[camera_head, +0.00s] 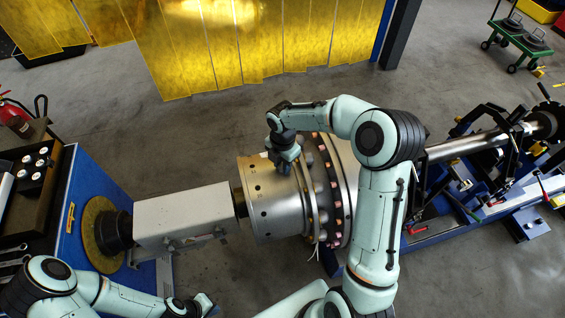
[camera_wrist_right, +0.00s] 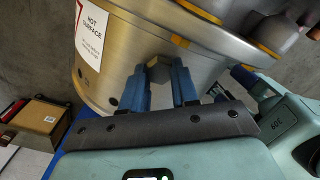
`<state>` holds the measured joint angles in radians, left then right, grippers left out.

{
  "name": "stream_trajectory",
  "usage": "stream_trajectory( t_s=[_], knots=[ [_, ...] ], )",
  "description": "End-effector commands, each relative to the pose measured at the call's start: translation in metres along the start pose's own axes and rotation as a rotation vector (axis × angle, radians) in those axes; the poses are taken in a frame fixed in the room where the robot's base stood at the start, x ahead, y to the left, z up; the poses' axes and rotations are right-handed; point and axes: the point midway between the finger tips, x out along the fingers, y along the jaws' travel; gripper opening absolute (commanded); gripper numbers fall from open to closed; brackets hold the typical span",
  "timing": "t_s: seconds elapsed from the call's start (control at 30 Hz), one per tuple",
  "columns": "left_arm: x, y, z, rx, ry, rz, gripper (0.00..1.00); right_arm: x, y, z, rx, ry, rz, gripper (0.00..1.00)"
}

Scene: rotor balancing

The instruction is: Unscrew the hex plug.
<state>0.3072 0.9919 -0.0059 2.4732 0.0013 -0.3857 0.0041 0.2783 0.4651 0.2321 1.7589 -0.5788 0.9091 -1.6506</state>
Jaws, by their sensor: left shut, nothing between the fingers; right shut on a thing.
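Whether the plug is still seated in the drum wall is hard to tell. In the head view my right gripper (camera_head: 285,165) reaches down over the drum and hides the plug. My left gripper (camera_head: 205,304) is low at the bottom left, shut and empty, away from the drum.
A "HOT SURFACE" label (camera_wrist_right: 92,30) is on the drum beside the plug. A flange with bolts (camera_head: 328,190) adjoins the drum. A grey box unit (camera_head: 185,215) stands left of it, and a dark tray (camera_head: 30,185) lies further left. Open floor lies behind the drum.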

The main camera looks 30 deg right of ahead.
Motion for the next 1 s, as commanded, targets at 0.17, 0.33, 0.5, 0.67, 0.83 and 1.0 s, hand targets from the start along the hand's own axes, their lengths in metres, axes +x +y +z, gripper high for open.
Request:
stream_trajectory(
  t_s=[0.17, 0.33, 0.5, 0.67, 0.83, 1.0],
  knots=[
    [0.0000, 0.0000, 0.0000, 0.000, 0.000, 0.000, 0.00, -0.0002, 0.0003, -0.0002, -0.075, 0.001, 0.001, 0.00],
    [0.0000, 0.0000, -0.0001, 0.000, 0.000, 0.000, 0.00, -0.0003, -0.0002, 0.0001, -0.343, 0.001, 0.000, 0.00],
    [0.0000, 0.0000, -0.0001, 0.000, 0.000, 0.000, 0.00, -0.0006, 0.0000, 0.0001, -0.625, 0.001, 0.001, 0.00],
    [0.0000, 0.0000, -0.0001, 0.000, 0.000, 0.000, 0.00, -0.0010, 0.0000, 0.0002, -0.887, 0.001, 0.001, 0.00],
    [-0.0001, 0.0000, -0.0001, 0.000, 0.000, 0.000, 0.00, -0.0013, -0.0002, 0.0002, -1.167, 0.002, 0.001, 0.00],
    [-0.0001, 0.0000, -0.0001, 0.000, 0.000, 0.000, 0.00, -0.0003, -0.0008, 0.0006, -1.432, 0.005, 0.003, 0.00]
  ],
)
